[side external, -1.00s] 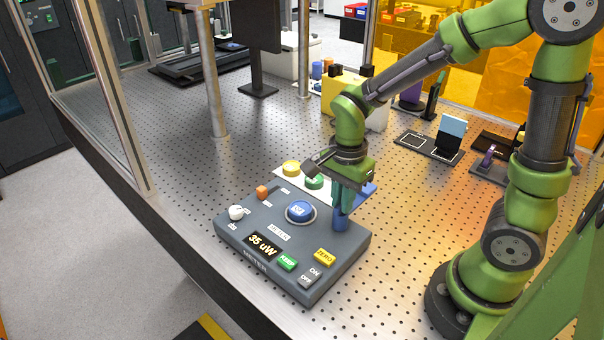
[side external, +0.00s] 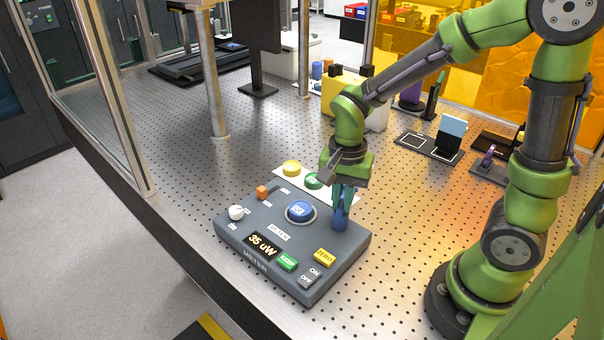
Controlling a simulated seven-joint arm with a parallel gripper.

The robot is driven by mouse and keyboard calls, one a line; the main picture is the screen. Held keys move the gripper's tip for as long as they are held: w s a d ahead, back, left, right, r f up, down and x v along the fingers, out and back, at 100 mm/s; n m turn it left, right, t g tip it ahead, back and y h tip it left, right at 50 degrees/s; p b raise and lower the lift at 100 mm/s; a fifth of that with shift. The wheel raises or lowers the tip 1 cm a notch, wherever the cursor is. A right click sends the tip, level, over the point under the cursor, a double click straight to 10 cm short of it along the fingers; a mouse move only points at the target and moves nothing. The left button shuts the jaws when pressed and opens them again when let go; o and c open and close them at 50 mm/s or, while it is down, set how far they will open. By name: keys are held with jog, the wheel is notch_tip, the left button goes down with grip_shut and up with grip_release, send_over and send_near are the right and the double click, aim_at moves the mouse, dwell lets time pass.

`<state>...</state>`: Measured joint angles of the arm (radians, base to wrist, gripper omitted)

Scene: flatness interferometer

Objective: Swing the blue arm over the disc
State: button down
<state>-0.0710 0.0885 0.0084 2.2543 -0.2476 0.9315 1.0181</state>
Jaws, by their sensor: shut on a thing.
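The grey meter box (side external: 232,228) lies on the perforated table. The blue disc (side external: 300,210) sits in a pale ring on its top and is uncovered. The blue arm's upright post (side external: 340,221) stands at the box's right back corner, to the right of the disc. My gripper (side external: 342,205) points down at the post, its teal fingers shut on the blue arm. The rest of the arm is hidden behind my fingers and wrist, so I cannot tell exactly where it points.

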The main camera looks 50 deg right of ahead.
jog(key=n, duration=0.4)
jog(key=shift+n, duration=0.3)
jog(key=n, duration=0.4)
jog(key=shift+n, duration=0.3)
jog(key=n, duration=0.4)
jog(key=shift+a, duration=0.1)
jog(key=shift+n, duration=2.1)
jog(key=c, duration=1.1)
grip_release()
jog(key=shift+c, duration=0.2)
notch_tip(320, 180, up, 17)
jog(key=shift+w, duration=0.1)
